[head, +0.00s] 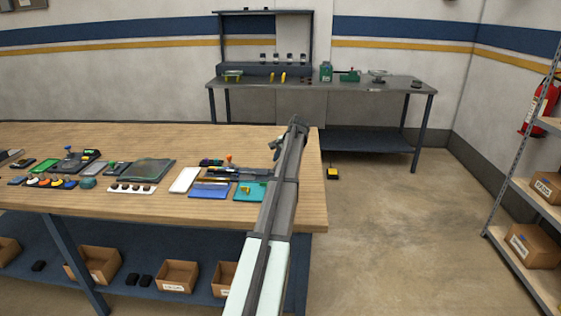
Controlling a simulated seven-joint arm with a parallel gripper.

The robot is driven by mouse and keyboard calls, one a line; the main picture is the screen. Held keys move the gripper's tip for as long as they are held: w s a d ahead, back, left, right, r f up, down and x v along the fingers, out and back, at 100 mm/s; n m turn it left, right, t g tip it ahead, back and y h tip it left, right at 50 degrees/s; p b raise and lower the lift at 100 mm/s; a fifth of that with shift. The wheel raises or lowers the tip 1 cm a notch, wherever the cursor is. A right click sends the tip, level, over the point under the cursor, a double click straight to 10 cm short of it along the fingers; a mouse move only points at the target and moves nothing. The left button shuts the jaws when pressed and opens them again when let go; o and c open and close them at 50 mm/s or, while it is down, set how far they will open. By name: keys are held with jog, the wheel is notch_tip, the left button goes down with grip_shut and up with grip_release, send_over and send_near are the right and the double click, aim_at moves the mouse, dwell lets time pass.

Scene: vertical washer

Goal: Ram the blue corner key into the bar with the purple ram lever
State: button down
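My arm reaches up from the bottom over the right end of the wooden workbench (150,215). My gripper (275,146) hangs left of the arm's top end, small and dark; its fingers are too small to tell open from shut. Left of the arm lies a dark fixture (235,170) with an orange knob (229,158). In front of it are a blue flat piece (210,190) and a teal pad (248,192) with a small yellow piece on it. I cannot make out the blue corner key, the bar or a purple lever for certain.
A white flat piece (185,180), a white strip with dark knobs (132,189) and a dark green tray (147,170) lie to the left, with several small parts beyond. The bench's front strip is bare. A second bench (320,84) stands behind, shelves at right.

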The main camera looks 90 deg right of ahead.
jog(key=shift+w+r, duration=0.1)
jog(key=shift+w, duration=0.05)
jog(key=g, duration=0.1)
jog(key=w+g, duration=0.1)
jog(key=shift+w+r+n+g, duration=0.25)
jog(key=shift+r+n+g, duration=0.05)
jog(key=shift+r, duration=0.05)
jog(key=w+g, duration=0.2)
jog(key=g, duration=0.1)
jog(key=shift+w+r, duration=0.1)
jog(key=shift+r, duration=0.05)
jog(key=w+g, duration=0.1)
jog(key=g, duration=0.1)
jog(key=w+n+g, duration=0.1)
jog(key=shift+g, duration=0.4)
jog(key=shift+w+f+g, duration=0.3)
jog(key=shift+w+g, duration=0.15)
jog(key=shift+g, duration=0.35)
jog(key=shift+w+f+g, duration=0.25)
jog(key=shift+w+g, duration=0.15)
jog(key=shift+g, duration=0.4)
jog(key=shift+w+f, duration=0.1)
jog(key=shift+w, duration=0.05)
